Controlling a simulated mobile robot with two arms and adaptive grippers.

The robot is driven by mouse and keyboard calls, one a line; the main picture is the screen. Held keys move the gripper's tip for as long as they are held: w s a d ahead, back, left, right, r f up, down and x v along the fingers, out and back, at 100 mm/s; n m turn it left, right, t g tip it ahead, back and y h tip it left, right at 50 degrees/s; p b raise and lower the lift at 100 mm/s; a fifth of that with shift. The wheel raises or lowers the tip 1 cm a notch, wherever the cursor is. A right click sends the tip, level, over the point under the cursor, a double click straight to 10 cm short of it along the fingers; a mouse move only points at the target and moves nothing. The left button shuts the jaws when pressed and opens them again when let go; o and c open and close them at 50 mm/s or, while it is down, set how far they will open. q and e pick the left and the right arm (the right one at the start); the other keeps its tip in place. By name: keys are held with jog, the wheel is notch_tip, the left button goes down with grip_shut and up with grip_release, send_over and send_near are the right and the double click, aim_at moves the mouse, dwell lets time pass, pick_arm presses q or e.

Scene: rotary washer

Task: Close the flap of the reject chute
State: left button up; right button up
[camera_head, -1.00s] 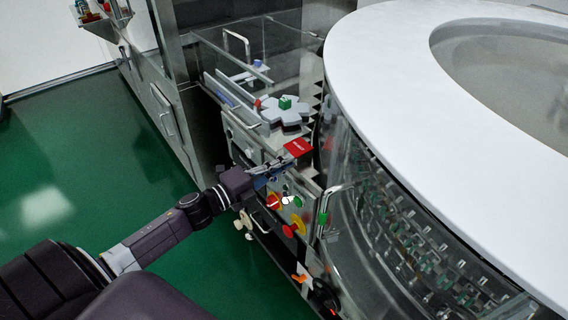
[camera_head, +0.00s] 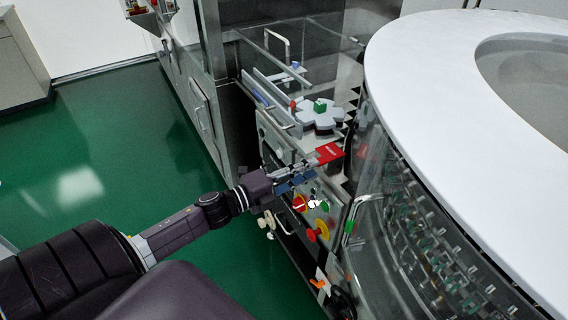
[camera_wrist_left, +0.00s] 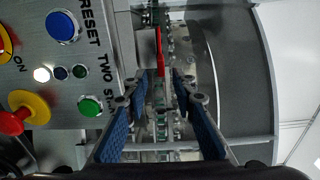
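The reject chute's flap appears as a small red plate (camera_head: 329,153) with white lettering, at the top edge of the control panel. In the left wrist view it is a thin red strip (camera_wrist_left: 159,42), seen nearly edge-on, running down toward the fingertips. My left gripper (camera_head: 311,163) is at the flap's near left edge. The wrist view shows its two blue-padded fingers (camera_wrist_left: 164,82) apart, with the strip's lower end between or just beyond the tips. I cannot tell whether they touch it. The chute opening is not clearly visible. My right gripper is out of view.
The front panel carries a yellow-and-red knob (camera_head: 316,231), a green button (camera_wrist_left: 90,106) and a blue button (camera_wrist_left: 62,26), close beside the left gripper. A grey star wheel (camera_head: 318,114) sits behind the flap. The round washer (camera_head: 400,100) stands at right. Green floor (camera_head: 110,150) is open at left.

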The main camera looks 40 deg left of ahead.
pick_arm(q)
jog(key=v, duration=0.9)
jog(key=shift+s, duration=0.35)
jog(key=shift+a, duration=0.15)
